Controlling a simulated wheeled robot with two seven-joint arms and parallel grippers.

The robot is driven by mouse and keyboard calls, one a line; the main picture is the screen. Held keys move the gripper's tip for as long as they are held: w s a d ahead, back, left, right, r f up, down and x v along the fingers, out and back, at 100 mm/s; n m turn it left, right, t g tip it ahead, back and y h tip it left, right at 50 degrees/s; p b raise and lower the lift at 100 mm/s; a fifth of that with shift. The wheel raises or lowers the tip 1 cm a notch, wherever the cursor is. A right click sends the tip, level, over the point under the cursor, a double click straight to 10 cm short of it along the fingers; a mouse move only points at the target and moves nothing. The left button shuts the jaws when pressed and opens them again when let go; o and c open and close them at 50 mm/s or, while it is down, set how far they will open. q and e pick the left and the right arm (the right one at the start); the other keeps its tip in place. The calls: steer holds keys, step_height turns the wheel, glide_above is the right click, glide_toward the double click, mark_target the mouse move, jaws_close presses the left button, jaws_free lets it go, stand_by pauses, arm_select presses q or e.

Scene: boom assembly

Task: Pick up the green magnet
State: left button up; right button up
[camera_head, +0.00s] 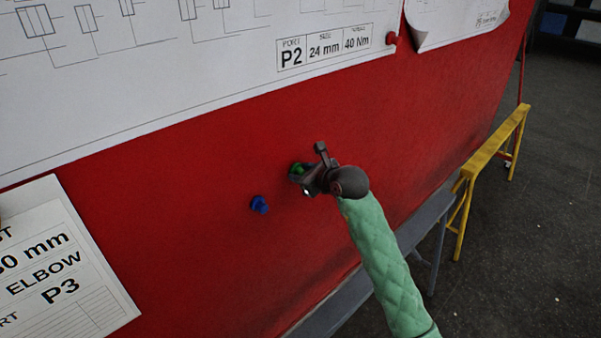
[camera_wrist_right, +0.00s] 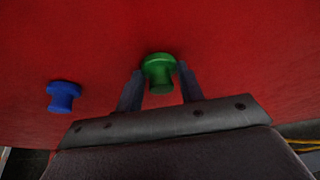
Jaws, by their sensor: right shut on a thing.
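The green magnet (camera_head: 297,169) is on the red surface, partly hidden by my right gripper in the head view. In the right wrist view the green magnet (camera_wrist_right: 159,72) sits between the two finger tips. My right gripper (camera_head: 303,176) is shut on it, with a finger on each side in the wrist view (camera_wrist_right: 159,78). I cannot tell whether the magnet still touches the red surface. My left gripper is not in view.
A blue magnet (camera_head: 259,204) sits just left of the green one on the red panel (camera_head: 200,160). Paper sheets (camera_head: 180,75) cover the upper and lower left (camera_head: 75,270). A yellow trestle (camera_head: 490,150) stands at right.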

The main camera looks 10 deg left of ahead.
steer(key=shift+d+r, duration=0.1)
steer(key=shift+r, duration=0.35)
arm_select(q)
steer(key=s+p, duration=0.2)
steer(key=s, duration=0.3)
arm_select(e)
step_height(320, 180, up, 7)
steer(key=shift+s+f, duration=0.1)
steer(key=shift+s, duration=0.05)
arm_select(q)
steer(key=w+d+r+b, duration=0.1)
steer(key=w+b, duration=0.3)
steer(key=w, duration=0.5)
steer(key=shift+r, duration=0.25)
arm_select(e)
steer(key=s+d, duration=0.5)
steer(key=d, duration=0.3)
steer(key=s+d, duration=0.5)
steer(key=d, duration=0.3)
steer(key=shift+s+d+f, duration=0.25)
steer(key=shift+s+f, duration=0.05)
steer(key=shift+s, duration=0.1)
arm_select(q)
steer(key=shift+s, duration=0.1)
